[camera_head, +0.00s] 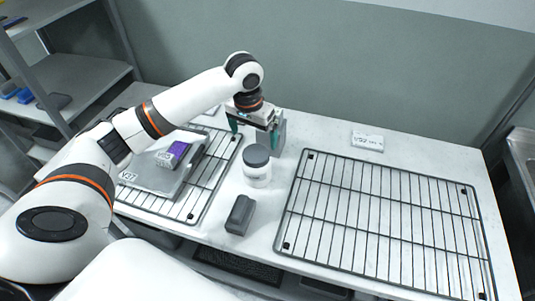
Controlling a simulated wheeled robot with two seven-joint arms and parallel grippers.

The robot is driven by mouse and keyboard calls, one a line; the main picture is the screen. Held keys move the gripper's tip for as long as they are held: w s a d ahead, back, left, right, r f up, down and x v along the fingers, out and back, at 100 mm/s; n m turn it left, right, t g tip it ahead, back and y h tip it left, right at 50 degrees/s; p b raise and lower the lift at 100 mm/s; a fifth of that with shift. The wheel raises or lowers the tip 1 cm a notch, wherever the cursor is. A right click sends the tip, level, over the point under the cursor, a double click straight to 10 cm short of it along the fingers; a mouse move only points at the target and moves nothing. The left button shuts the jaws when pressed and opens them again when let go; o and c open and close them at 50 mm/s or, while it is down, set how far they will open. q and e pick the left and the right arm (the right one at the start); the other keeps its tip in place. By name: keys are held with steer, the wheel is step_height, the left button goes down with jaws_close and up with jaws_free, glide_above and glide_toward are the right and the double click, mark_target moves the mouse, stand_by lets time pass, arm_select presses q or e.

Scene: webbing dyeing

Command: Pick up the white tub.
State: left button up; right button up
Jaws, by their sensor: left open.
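The white tub (257,172) with a dark grey lid stands upright on the white table, between the two wire racks. My left arm reaches in from the left, over the left rack. My left gripper (254,122) has green-tipped fingers and is open, behind the tub and above it in the picture. It is apart from the tub. A grey block-like item (277,137) stands right beside the gripper, and the fingers partly cover it. I cannot tell whether they touch it. My right gripper is not in view.
A grey tray (160,181) with a purple-and-grey box (173,154) lies on the left rack (214,176). A dark grey block (240,214) lies in front of the tub. The right rack (385,222) is empty. A small white labelled item (367,141) lies behind it.

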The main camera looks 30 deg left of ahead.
mark_target(255, 154)
arm_select(q)
steer(key=shift+w+f, duration=0.2)
steer(key=shift+w, duration=0.05)
step_height(255, 154, down, 6)
steer(key=shift+r+p, duration=0.2)
steer(key=shift+p, duration=0.5)
steer(key=shift+w+f+p, duration=0.1)
steer(key=shift+f+p, duration=0.2)
steer(key=shift+f, duration=0.35)
step_height(255, 154, down, 4)
steer(key=shift+r+p, duration=0.25)
steer(key=shift+p, duration=0.3)
steer(key=shift+f, duration=0.4)
steer(key=shift+w, duration=0.1)
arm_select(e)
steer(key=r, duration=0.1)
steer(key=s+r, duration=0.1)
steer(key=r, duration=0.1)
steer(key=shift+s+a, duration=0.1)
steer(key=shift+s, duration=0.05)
arm_select(q)
steer(key=shift+c, duration=0.3)
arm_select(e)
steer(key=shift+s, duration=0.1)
arm_select(q)
steer(key=c, duration=0.6)
steer(key=shift+r, duration=0.1)
steer(key=c, duration=0.8)
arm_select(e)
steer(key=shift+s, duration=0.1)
